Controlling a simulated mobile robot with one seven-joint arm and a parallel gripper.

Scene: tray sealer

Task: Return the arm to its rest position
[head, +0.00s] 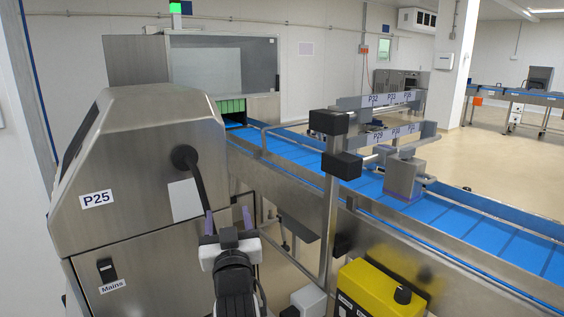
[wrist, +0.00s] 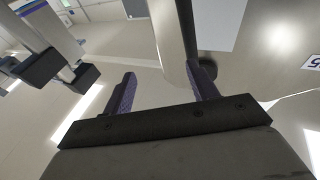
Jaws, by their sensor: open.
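My gripper (head: 228,219) is in the lower middle of the head view, in front of the steel cabinet marked P25 (head: 140,150). Its two purple-padded fingers are spread apart, with nothing seen held between them. A dark lever (head: 196,185) on the cabinet slopes down from a round hub towards the left finger. I cannot tell whether they touch. The open gripper also shows in the wrist view (wrist: 162,80), with a grey bar-like part (wrist: 168,35) beyond the fingers. My arm rises from the bottom edge of the head view.
A blue conveyor (head: 310,155) runs from the back towards the right. A steel post with black clamps (head: 332,190) and guide rails stands right of my gripper. A yellow control box (head: 375,288) with a black knob is at lower right. Open floor lies beyond the conveyor.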

